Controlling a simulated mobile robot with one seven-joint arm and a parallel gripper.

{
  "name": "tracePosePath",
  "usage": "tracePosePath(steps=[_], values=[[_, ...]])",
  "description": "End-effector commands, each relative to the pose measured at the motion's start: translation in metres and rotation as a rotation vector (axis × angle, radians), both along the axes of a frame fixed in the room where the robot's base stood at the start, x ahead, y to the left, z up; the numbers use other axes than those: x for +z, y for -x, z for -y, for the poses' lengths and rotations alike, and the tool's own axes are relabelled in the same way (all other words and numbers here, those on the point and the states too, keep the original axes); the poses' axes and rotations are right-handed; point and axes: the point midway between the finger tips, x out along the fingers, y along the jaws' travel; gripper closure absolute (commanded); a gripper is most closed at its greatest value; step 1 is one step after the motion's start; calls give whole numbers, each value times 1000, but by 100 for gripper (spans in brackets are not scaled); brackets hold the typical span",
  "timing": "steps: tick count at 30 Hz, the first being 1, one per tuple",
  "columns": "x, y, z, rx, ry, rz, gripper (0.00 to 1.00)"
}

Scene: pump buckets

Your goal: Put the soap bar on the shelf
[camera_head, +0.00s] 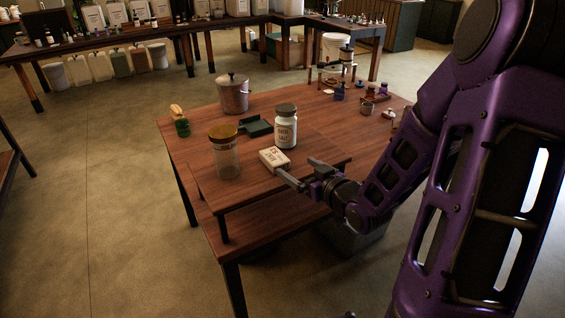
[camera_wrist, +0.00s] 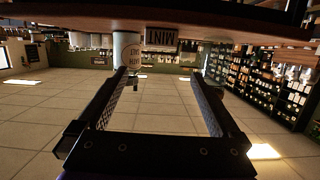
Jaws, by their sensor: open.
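The soap bar (camera_head: 274,159) is a pale block with dark lettering, lying on the raised wooden shelf (camera_head: 250,184) on the table, near its front edge. In the wrist view, which is upside down, the soap bar (camera_wrist: 161,38) shows "MINT" lettering beyond the fingertips. My gripper (camera_head: 296,167) is open at the shelf's front edge, just in front of the soap bar. In the wrist view my gripper (camera_wrist: 160,74) has its fingers spread with nothing between them. I cannot tell whether a finger touches the soap bar.
A white bath salt jar (camera_head: 286,132) stands behind the soap bar, and a glass jar with a brown lid (camera_head: 226,158) stands to its left. Small items crowd the table's right.

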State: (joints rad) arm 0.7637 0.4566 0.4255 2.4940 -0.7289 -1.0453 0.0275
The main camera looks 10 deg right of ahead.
Motion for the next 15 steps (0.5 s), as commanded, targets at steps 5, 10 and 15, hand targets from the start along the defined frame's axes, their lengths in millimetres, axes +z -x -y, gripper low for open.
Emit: tracePosePath(steps=[5, 10, 15], values=[[25, 20, 12, -5, 32, -79, 0], [28, 31, 15, -8, 61, -137, 0], [16, 15, 8, -4, 62, -145, 0]])
